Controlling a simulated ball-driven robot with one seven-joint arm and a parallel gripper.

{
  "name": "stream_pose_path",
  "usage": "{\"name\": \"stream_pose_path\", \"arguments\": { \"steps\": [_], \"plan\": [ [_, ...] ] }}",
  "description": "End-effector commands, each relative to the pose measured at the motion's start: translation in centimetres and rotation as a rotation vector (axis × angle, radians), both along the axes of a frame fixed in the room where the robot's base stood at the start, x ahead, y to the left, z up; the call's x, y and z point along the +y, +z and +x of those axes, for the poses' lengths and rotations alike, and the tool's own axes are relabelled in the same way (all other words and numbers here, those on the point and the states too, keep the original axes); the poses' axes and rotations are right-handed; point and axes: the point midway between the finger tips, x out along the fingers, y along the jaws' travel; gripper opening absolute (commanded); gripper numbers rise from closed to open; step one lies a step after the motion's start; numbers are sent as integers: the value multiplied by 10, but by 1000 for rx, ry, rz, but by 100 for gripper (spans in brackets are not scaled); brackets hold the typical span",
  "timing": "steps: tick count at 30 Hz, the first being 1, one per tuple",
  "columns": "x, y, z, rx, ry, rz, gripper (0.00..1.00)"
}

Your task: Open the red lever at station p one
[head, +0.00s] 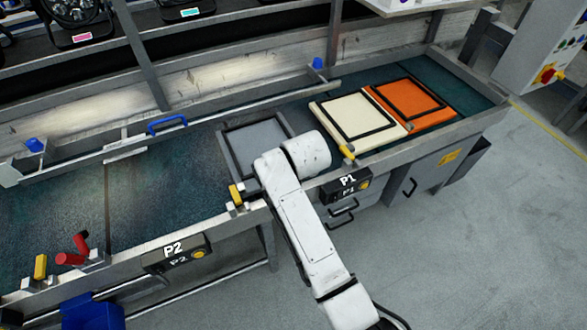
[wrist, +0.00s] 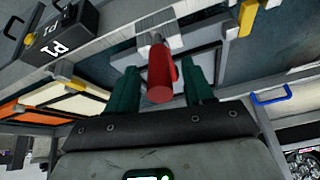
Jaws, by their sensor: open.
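In the wrist view the red lever (wrist: 159,82) stands out from a metal bracket (wrist: 157,40) on the bench rail, its round end toward the camera. My gripper (wrist: 163,76) is open, with one green finger on each side of the lever. I cannot tell whether a finger touches it. The station sign P1 (wrist: 58,45) shows upside down at upper left; in the head view the P1 sign (head: 346,185) is on the front rail. There my white arm hides my gripper and this lever.
A grey framed panel (head: 258,138) lies behind my arm. Cream (head: 352,118) and orange (head: 412,104) panels lie to the right. Yellow stops (head: 236,195) stand along the rail. The floor at right is clear.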

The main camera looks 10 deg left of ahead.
Motion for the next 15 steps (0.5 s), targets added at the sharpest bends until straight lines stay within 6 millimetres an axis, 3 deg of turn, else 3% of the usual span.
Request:
{"name": "stream_pose_path", "arguments": {
  "steps": [9,15],
  "plan": [
    [-12,50,-22,-3,0,2,52],
    [-18,70,-31,-1,0,0,52]
  ]
}}
